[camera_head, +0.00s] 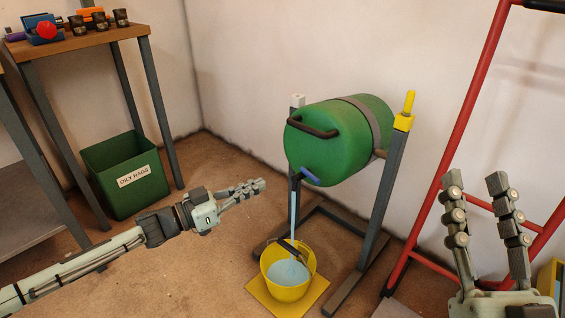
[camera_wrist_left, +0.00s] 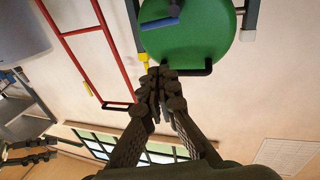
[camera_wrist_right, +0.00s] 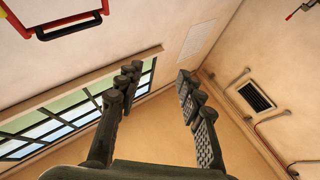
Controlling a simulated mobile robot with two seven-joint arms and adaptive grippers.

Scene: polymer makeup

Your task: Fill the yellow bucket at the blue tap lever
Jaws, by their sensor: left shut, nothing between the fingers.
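The yellow bucket (camera_head: 290,283) stands upright on a yellow square mat (camera_head: 262,299) under the green barrel (camera_head: 330,140). A pale stream runs from the barrel's tap into the bucket, and blue water shows inside it. The blue tap lever (camera_head: 310,177) is at the barrel's lower front; it also shows in the left wrist view (camera_wrist_left: 160,23). My left gripper (camera_head: 262,185) is shut and empty, left of the lever and apart from it. My right gripper (camera_head: 474,180) is open and empty, raised at the right; the right wrist view shows its fingers (camera_wrist_right: 158,72) spread apart.
The barrel rests on a dark metal stand (camera_head: 381,205). A red tubular frame (camera_head: 443,175) stands at the right. A green oily rags bin (camera_head: 125,178) sits below a wooden bench (camera_head: 85,42) at the left. The floor between bin and bucket is open, apart from my left arm.

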